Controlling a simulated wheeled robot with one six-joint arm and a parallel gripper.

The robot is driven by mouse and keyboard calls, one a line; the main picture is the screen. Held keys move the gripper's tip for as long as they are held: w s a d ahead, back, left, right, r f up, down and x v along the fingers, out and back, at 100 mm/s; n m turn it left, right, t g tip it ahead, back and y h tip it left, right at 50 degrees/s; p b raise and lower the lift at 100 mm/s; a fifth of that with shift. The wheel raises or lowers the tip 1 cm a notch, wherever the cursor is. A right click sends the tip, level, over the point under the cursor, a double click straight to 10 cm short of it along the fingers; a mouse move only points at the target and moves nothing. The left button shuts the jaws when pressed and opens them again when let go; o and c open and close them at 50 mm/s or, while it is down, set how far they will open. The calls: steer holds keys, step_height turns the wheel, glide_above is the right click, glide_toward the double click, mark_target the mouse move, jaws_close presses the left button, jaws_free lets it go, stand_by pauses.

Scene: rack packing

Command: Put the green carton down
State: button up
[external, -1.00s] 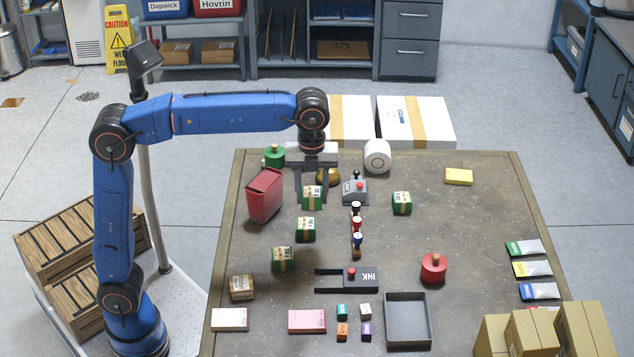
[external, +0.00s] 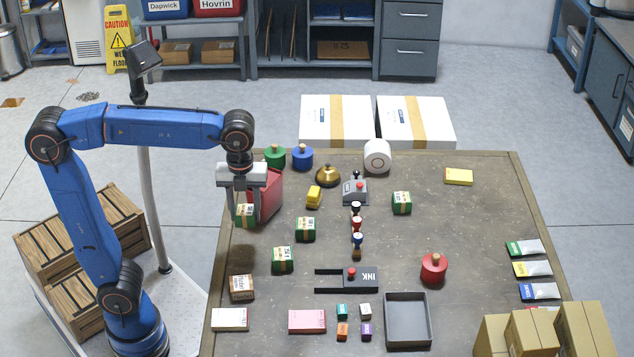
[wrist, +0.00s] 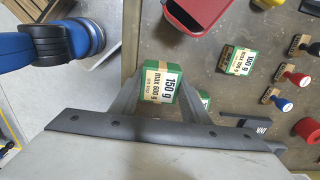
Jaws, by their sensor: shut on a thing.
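My gripper (external: 247,207) is shut on a green carton (external: 244,217) with a tan label band. It holds the carton above the left part of the table (external: 330,331), in front of the red bin. In the wrist view the held carton (wrist: 160,84) sits between the fingers, its label reading 150 g, max 600 g. Other green cartons stand on the table: one in the middle (external: 305,229), one nearer the front (external: 283,260) and one to the right (external: 402,203).
The red bin (external: 270,193) stands close behind my gripper. A brown carton (external: 242,287) lies towards the front left. A row of stamps (external: 357,226), a grey tray (external: 407,336) and a red-lidded pot (external: 433,268) are further right. Bare tabletop lies between the held carton and the brown carton.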

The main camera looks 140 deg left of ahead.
mark_target(245, 210)
steer(key=shift+f, duration=3.9)
steer(key=shift+f, duration=0.15)
steer(key=o, duration=1.1)
steer(key=shift+o, duration=0.2)
step_height(245, 210, up, 12)
steer(key=shift+r, duration=0.15)
steer(key=s+d+f+n+t, duration=0.1)
steer(key=d+f+n, duration=0.2)
steer(key=d+f, duration=0.3)
steer(key=s+d+f+n+t, duration=0.2)
steer(key=d+f, duration=0.4)
steer(key=d, duration=0.9)
steer(key=s+d+f+n+t, duration=0.1)
steer(key=d+f+n, duration=0.3)
steer(key=d, duration=0.6)
step_height(245, 210, down, 2)
steer(key=shift+s+d+t, duration=0.35)
steer(key=shift+s+t, duration=0.05)
steer(key=shift+s, duration=0.3)
